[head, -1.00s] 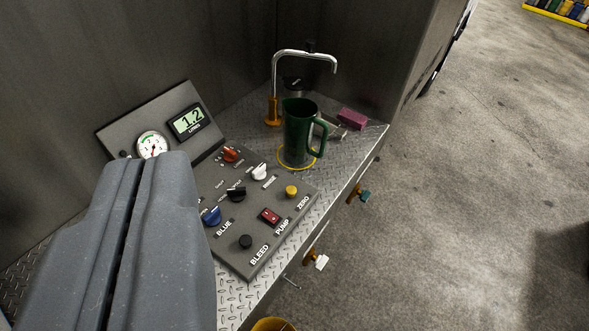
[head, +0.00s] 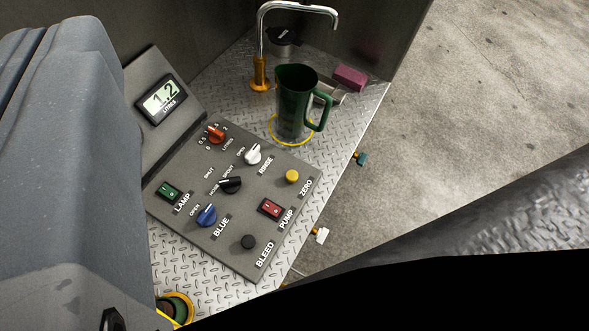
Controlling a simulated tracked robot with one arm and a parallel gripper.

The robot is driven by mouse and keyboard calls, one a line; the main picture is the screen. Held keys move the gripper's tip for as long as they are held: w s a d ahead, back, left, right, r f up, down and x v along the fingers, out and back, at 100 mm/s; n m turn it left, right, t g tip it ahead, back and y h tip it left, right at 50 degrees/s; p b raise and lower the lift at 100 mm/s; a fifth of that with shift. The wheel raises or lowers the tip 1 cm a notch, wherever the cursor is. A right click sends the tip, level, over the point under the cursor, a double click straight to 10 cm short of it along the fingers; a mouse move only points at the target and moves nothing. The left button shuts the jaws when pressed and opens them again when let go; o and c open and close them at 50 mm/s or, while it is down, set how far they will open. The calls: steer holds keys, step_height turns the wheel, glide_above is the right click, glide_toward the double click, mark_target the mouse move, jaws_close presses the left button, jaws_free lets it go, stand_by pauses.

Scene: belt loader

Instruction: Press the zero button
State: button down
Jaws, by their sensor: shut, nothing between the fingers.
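The yellow ZERO button (head: 292,176) is a small round knob on the right side of the sloping grey control panel (head: 190,240), above the red PUMP switch (head: 271,208). It is in plain view with nothing touching it. My gripper (head: 42,36) is the large grey shape at the left edge, shut and empty. It is well to the left of the button and hides the left end of the panel's upright part. The display (head: 162,100) reads 1.2 litres.
A green jug (head: 292,105) stands inside a yellow ring under a bent metal spout (head: 298,6). Nearby on the panel are a white RINSE knob (head: 252,154), a black knob (head: 231,185), a blue knob (head: 206,215) and a black BLEED button (head: 248,242). A dark shape covers the lower right.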

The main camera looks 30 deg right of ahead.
steer(key=w+d+f+g+h+p, duration=0.1)
steer(key=w+d+f+h+p, duration=0.2)
steer(key=w, duration=0.4)
steer(key=w+d+f+h+p, duration=0.1)
steer(key=w+d+f+p, duration=0.1)
steer(key=w+d+f, duration=0.3)
steer(key=n+g+y+p, duration=0.2)
steer(key=n+g+p, duration=0.4)
steer(key=p, duration=0.5)
glide_above(293, 179)
step_height(293, 179, down, 35)
steer(key=shift+f+n+t, duration=0.2)
steer(key=shift+n+t, duration=0.1)
steer(key=shift+n, duration=0.1)
steer(key=shift+f, duration=0.15)
step_height(293, 179, down, 8)
steer(key=b, duration=0.8)
steer(key=shift+f, duration=0.25)
